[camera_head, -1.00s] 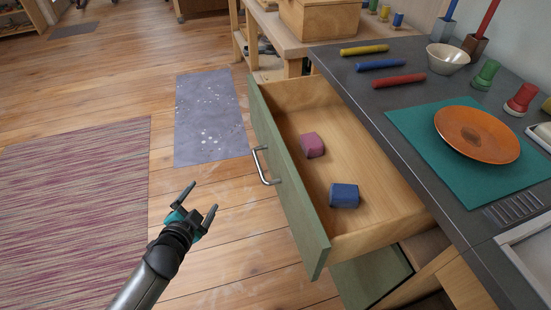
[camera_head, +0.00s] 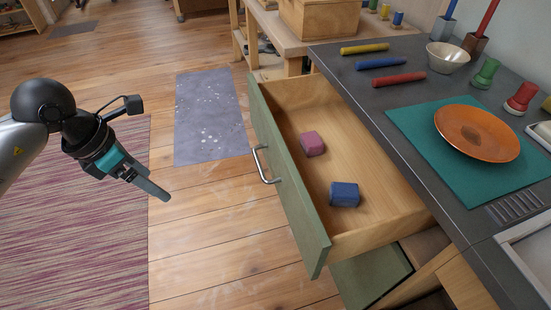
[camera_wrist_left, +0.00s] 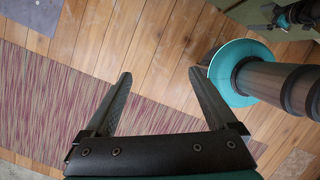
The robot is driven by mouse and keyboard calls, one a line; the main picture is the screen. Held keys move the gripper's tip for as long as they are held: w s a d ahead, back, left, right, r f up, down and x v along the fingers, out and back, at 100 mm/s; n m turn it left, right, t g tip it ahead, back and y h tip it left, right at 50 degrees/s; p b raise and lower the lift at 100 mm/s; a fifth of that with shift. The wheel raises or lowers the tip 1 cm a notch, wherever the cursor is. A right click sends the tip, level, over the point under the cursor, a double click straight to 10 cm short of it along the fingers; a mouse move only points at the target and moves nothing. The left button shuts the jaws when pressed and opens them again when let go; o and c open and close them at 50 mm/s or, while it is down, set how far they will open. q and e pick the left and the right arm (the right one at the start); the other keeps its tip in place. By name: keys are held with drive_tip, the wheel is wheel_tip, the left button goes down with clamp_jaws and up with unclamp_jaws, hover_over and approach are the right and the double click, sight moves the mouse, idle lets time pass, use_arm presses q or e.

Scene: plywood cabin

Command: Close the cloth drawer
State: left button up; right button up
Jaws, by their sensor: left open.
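The cloth drawer (camera_head: 352,153) stands pulled out from under the dark counter, with a green front (camera_head: 290,185) and a metal bar handle (camera_head: 262,165). A pink folded cloth (camera_head: 312,144) and a blue folded cloth (camera_head: 344,194) lie inside it, apart from each other. My left gripper (camera_head: 160,190) is to the left of the drawer front, clear of the handle, above the floor. In the left wrist view the left gripper (camera_wrist_left: 160,78) is open with nothing between its fingers.
The counter (camera_head: 400,95) holds an orange plate (camera_head: 477,134) on a teal mat (camera_head: 420,125), a bowl (camera_head: 447,58) and several coloured sticks. A striped rug (camera_head: 75,220) and a grey mat (camera_head: 211,118) lie on the floor. Bare floor lies between my left gripper and the drawer.

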use_arm(q)
drive_tip(key=shift+a+r+y, duration=0.15)
drive_tip(key=shift+a+y, duration=0.25)
drive_tip(key=shift+a, duration=0.25)
drive_tip(key=shift+c, duration=0.2)
